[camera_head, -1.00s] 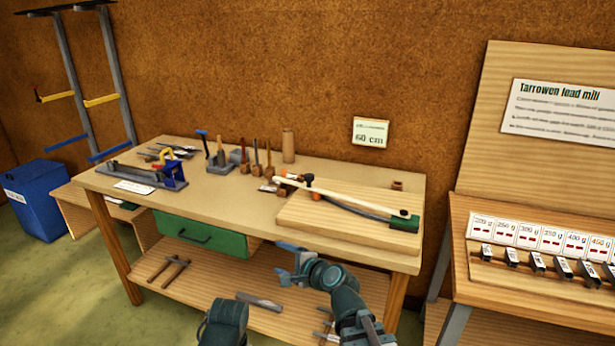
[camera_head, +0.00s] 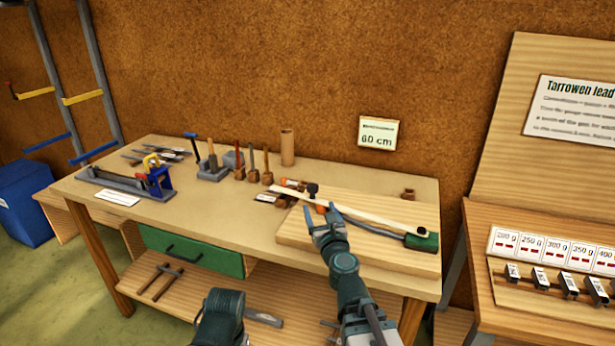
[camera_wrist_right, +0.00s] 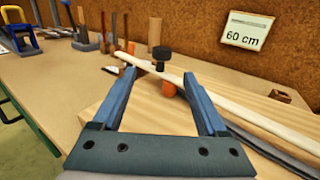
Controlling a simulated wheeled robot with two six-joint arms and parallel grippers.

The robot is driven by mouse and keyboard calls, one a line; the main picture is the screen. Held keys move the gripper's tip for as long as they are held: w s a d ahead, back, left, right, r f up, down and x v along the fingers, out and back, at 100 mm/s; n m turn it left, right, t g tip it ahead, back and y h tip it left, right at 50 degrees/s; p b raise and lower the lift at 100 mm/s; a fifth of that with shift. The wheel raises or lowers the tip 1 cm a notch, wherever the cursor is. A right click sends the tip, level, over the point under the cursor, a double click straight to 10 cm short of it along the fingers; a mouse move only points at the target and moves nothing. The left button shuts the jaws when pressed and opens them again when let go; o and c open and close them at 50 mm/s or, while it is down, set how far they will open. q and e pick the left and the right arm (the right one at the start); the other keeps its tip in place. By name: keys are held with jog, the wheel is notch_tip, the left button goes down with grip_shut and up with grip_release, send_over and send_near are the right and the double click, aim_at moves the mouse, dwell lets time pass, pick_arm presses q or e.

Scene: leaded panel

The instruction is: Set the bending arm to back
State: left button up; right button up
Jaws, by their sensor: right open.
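A long cream arm (camera_head: 365,217), which I take for the bending arm, lies slantwise over a wooden board (camera_head: 292,236) on the bench. My right gripper (camera_head: 321,212) is open at the board's left part, pointing at the arm. In the right wrist view, an orange piece (camera_wrist_right: 168,89) and the black knob (camera_wrist_right: 161,53) show between its fingers, apart from both.
Upright tools in blocks (camera_head: 212,170) and a wooden cylinder (camera_head: 287,147) stand behind and left of the board. A blue and grey tool (camera_head: 158,182) sits at the bench's left. A rack of weights (camera_head: 570,285) stands at the right. The bench's front left is mostly clear.

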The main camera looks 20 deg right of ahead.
jog(key=shift+w+d, duration=0.15)
jog(key=shift+w, duration=0.2)
jog(key=shift+r, duration=0.1)
jog(key=w, duration=0.9)
jog(key=w+d, duration=0.1)
jog(key=w, duration=0.3)
jog(key=shift+w, duration=0.4)
jog(key=shift+c, duration=0.3)
grip_shut()
dwell(0.3)
